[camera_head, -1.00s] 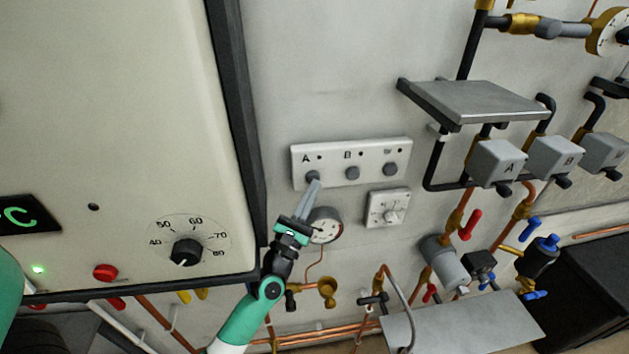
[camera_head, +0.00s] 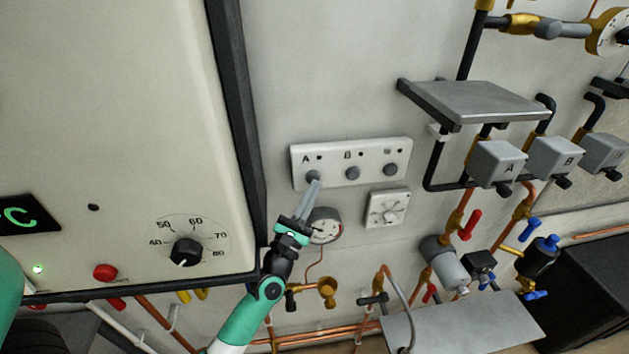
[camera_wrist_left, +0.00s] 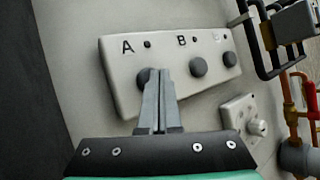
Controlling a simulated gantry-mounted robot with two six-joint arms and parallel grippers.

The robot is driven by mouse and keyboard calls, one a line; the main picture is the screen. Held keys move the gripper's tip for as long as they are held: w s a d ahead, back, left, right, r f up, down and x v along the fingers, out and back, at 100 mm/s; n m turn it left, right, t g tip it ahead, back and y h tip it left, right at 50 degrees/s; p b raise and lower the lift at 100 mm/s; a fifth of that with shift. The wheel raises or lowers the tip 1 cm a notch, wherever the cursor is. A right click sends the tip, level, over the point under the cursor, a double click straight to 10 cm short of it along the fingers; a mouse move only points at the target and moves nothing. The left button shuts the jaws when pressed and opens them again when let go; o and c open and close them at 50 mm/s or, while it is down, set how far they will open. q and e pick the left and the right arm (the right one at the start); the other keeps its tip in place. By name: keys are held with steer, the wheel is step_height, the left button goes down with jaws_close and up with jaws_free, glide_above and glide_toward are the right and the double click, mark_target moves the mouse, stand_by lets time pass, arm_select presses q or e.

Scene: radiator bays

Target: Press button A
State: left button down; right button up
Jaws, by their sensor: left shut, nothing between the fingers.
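A white panel (camera_head: 330,175) on the wall bears a row of grey round buttons marked A, B and a third mark; it also shows in the left wrist view (camera_wrist_left: 118,82). Button A (camera_head: 312,177) is the leftmost, with a small dark dot above it. My left gripper (camera_head: 315,184) is shut and empty, its fingertips at button A from below. In the left wrist view the fingertips (camera_wrist_left: 158,74) overlap the right part of button A (camera_wrist_left: 143,77). I cannot tell whether they touch it. My right gripper is not in view.
Button B (camera_head: 352,173) is to the right on the same panel. A dial plate (camera_head: 374,208) and a round gauge (camera_head: 334,229) are below. A large cream cabinet (camera_head: 120,130) stands close on the left. Pipes and grey boxes (camera_head: 497,163) fill the right.

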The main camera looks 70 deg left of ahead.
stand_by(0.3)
arm_select(q)
steer(key=shift+a+f+b, duration=0.1)
steer(key=shift+a+b, duration=0.35)
steer(key=shift+w, duration=0.1)
steer(key=shift+d+p, duration=0.3)
steer(key=shift+d, duration=0.2)
steer(key=shift+s+d+p, duration=0.25)
steer(key=shift+d+p, duration=0.35)
steer(key=shift+d, duration=0.35)
steer(key=shift+s+d+p, duration=0.3)
steer(key=shift+d+p, duration=0.3)
steer(key=shift+d, duration=0.3)
steer(key=shift+s+d+p, duration=0.25)
steer(key=shift+d+p, duration=0.35)
steer(key=shift+d, duration=0.35)
